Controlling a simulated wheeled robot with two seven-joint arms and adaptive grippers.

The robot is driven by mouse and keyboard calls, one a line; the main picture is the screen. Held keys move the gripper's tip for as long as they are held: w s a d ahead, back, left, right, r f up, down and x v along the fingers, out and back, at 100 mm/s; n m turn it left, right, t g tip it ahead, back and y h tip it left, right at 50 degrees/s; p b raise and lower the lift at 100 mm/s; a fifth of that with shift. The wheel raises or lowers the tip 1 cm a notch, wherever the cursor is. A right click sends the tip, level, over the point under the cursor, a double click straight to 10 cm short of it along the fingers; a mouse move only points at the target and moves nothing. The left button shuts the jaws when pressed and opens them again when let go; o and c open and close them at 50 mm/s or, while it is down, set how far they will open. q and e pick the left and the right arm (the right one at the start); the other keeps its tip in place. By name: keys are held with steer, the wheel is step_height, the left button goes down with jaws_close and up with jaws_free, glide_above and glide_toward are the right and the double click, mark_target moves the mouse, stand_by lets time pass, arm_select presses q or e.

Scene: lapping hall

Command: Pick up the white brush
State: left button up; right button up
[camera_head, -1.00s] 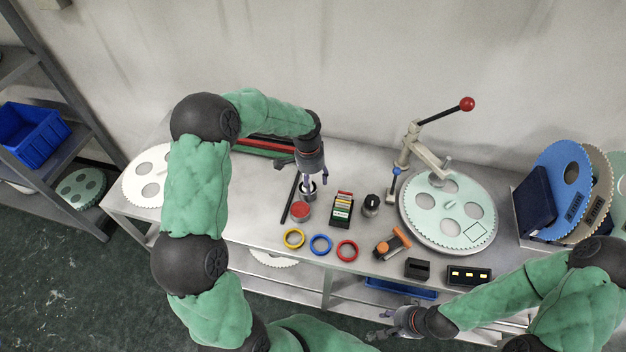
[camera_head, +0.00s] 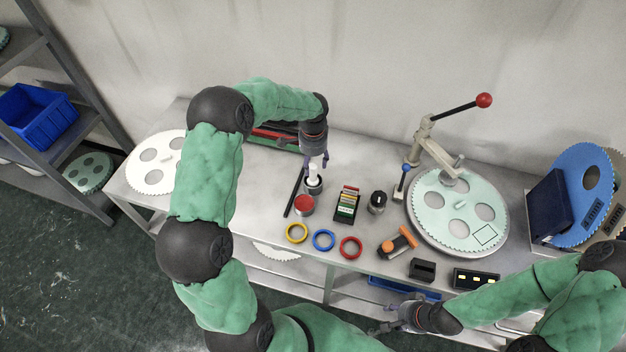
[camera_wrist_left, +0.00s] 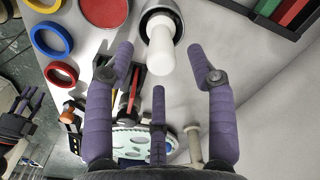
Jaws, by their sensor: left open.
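The white brush (camera_wrist_left: 161,48) stands in a round metal cup (camera_wrist_left: 176,10) in the left wrist view. In the head view the brush (camera_head: 314,172) rises from the cup (camera_head: 314,187) on the table, behind the red-topped tin. My left gripper (camera_wrist_left: 160,68) is open, its purple fingers spread, with the brush's free end in view between and beyond the fingertips. In the head view my left gripper (camera_head: 315,160) is just above the brush; I see no grip on it. My right gripper (camera_head: 386,327) is low in front of the table, its fingers apart and empty.
A card box (camera_head: 347,205), a dark knob (camera_head: 377,201) and coloured rings (camera_head: 323,240) lie nearby. A lever press (camera_head: 424,140) and a toothed disc (camera_head: 458,215) are at the right.

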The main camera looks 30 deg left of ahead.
mark_target(313, 166)
arm_select(q)
step_height(313, 166, down, 4)
steer(key=shift+w+a+r, duration=0.1)
steer(key=shift+r, duration=0.05)
jaws_close()
steer(key=shift+r, duration=0.1)
